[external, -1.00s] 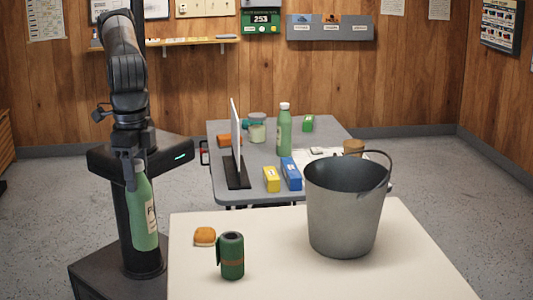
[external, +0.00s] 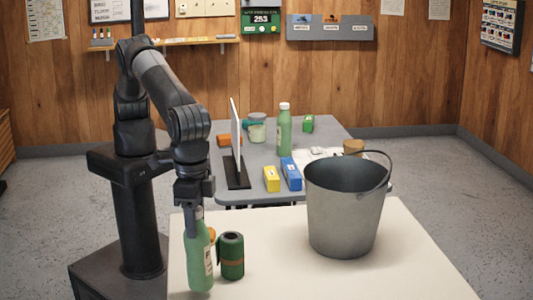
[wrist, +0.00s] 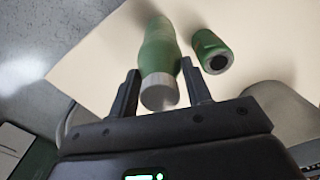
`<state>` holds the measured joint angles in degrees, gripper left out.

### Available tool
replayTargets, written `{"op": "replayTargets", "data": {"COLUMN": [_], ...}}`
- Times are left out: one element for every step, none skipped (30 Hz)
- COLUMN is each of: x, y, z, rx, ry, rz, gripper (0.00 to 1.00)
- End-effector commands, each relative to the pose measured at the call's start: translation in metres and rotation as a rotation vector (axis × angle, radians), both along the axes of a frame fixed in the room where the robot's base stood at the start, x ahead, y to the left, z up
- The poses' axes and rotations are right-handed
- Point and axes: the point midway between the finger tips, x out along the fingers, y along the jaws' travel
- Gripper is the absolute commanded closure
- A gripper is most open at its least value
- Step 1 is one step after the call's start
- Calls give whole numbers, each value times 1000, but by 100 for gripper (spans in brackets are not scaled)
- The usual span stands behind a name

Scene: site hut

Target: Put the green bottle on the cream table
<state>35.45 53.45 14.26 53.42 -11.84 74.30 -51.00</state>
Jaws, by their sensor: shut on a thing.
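My gripper (external: 190,205) is shut on the neck of a green bottle (external: 199,265) with a pale label. The bottle hangs nearly upright over the near left part of the cream table (external: 270,270). I cannot tell whether its base touches the top. In the wrist view the bottle (wrist: 160,48) and its white cap sit between the fingers (wrist: 158,82). A second green bottle (external: 284,132), with a white cap, stands on the grey table behind.
Close right of the held bottle stands a dark green mug-like cylinder (external: 231,257). A metal bucket (external: 343,215) stands at the right. The cream table's front middle is clear. The grey table (external: 262,185) holds several items.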

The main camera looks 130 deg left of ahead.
Motion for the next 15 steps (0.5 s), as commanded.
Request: {"op": "replayTargets", "data": {"x": [-1,-1,-1,-1,-1,-1,0,0,0,0,0,0,0,0,0], "y": [0,0,0,-1,-1,-1,-1,-1,-1,-1,-1,-1,0,0,0], "z": [-10,-14,-20,-23,-24,-25,-25,-25,-25,-25,-25,-25,-25,-26,-27], "rx": [2,1,1,1,0,0,-1,-1,-1,-1,-1,-1,0,0,0], "ry": [3,3,3,3,1,1,0,0,0,0,0,0,0,0,1], "rz": [0,0,-1,-1,-1,-1,-1,-1,-1,-1,-1,-1,-1,0,0], "gripper": [88,88,88,88,88,88,88,88,88,88,88,88,88,88,88]}}
